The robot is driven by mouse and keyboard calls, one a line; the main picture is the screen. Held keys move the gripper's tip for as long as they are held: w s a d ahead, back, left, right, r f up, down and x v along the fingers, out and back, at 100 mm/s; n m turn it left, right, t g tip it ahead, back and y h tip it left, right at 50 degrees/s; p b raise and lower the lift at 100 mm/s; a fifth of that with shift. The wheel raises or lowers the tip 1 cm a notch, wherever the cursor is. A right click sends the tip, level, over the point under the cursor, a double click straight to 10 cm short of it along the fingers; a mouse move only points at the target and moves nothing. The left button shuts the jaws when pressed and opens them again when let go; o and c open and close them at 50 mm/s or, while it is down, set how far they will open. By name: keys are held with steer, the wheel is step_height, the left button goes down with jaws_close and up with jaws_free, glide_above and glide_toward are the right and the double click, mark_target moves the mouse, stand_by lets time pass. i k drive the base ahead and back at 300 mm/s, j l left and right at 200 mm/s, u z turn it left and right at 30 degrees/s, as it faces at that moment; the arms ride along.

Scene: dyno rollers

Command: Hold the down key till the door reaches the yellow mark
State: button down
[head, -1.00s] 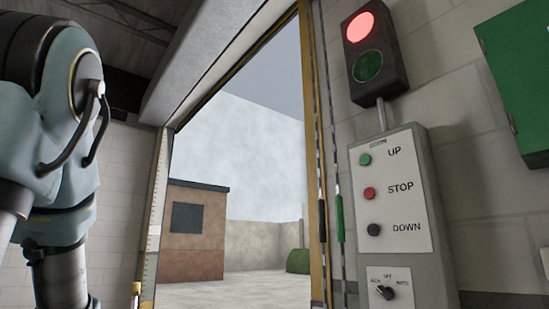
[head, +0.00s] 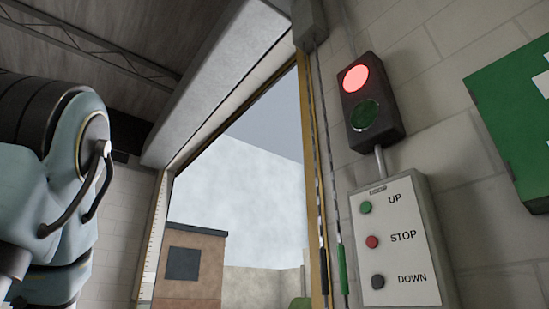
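The dark DOWN key (head: 378,282) is the lowest of three on the grey control box (head: 421,192) at the right. The red STOP key (head: 372,242) and green UP key (head: 365,208) are above it. The door itself cannot be made out in the opening (head: 250,190); a long grey housing (head: 215,85) runs along its top. A pale strip with scale ticks (head: 150,250) runs down the left jamb. I cannot make out the yellow mark in the head view. My gripper is not in view; only part of my arm shows at the left.
A signal box (head: 370,98) above the control box has its red lamp lit and green lamp dark. A green cabinet (head: 510,120) is on the wall at the right edge. A brick hut (head: 190,265) stands outside the opening.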

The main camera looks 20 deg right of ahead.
mark_target(377, 280)
steer(key=i+j, duration=0.1)
steer(key=i, duration=0.4)
steer(key=i+j, duration=0.15)
steer(key=i, duration=0.35)
steer(key=z, duration=1.55)
